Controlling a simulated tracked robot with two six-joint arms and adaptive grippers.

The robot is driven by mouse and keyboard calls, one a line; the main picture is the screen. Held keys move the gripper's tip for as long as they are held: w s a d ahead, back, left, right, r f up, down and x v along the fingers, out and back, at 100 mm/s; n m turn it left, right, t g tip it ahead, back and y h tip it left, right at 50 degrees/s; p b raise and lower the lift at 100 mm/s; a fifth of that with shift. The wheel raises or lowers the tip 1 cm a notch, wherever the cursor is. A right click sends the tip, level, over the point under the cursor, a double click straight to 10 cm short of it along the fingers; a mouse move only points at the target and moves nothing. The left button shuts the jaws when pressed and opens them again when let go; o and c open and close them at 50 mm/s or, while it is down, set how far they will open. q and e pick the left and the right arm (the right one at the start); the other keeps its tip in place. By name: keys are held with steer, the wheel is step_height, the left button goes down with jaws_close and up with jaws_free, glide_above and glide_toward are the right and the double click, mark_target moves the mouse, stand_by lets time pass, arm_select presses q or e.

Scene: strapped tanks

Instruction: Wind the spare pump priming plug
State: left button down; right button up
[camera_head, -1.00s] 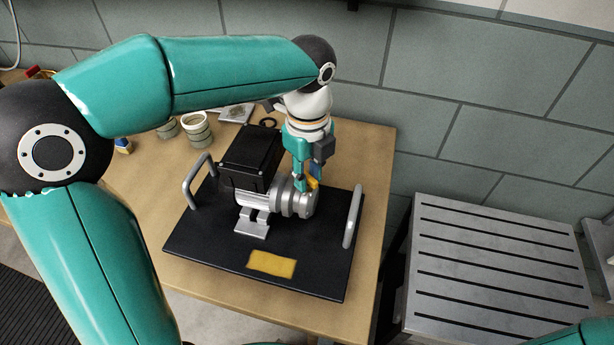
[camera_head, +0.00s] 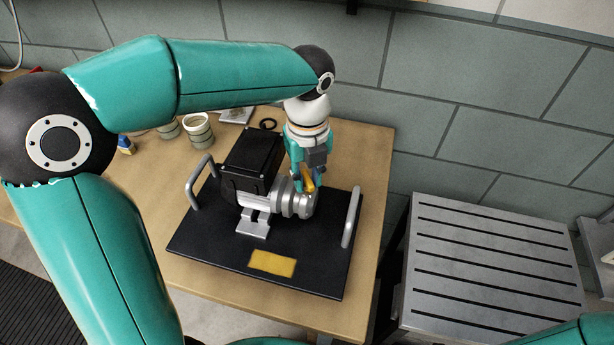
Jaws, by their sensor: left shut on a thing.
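The spare pump has a black box-shaped motor (camera_head: 252,160) and a silver pump body (camera_head: 292,203). It sits on a black base plate (camera_head: 215,255) with a grey handle at each side and a yellow label (camera_head: 272,263) at the front. A small yellow piece, which looks like the priming plug (camera_head: 309,180), shows on top of the silver body's right end. My left gripper (camera_head: 304,184) points down from above and is shut on this plug. The fingers partly hide it, and its seat is hidden. My right gripper is out of view.
The pump stands on a wooden table (camera_head: 372,140). Pale round containers (camera_head: 199,130), a black ring (camera_head: 268,124) and a small blue and yellow item (camera_head: 125,145) lie behind and left. A grey slatted stand (camera_head: 490,260) is at the right, before a block wall (camera_head: 470,90).

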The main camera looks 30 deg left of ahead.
arm_select(q)
steer(key=shift+m, duration=0.8)
steer(key=shift+r+m+p, duration=0.15)
steer(key=shift+m+p, duration=0.65)
steer(key=shift+p, duration=0.05)
steer(key=shift+m, duration=0.6)
steer(key=shift+m+p, duration=0.5)
steer(key=shift+p, duration=0.05)
steer(key=shift+m+p, duration=0.4)
steer(key=shift+m, duration=0.4)
steer(key=c, duration=1.1)
jaws_free()
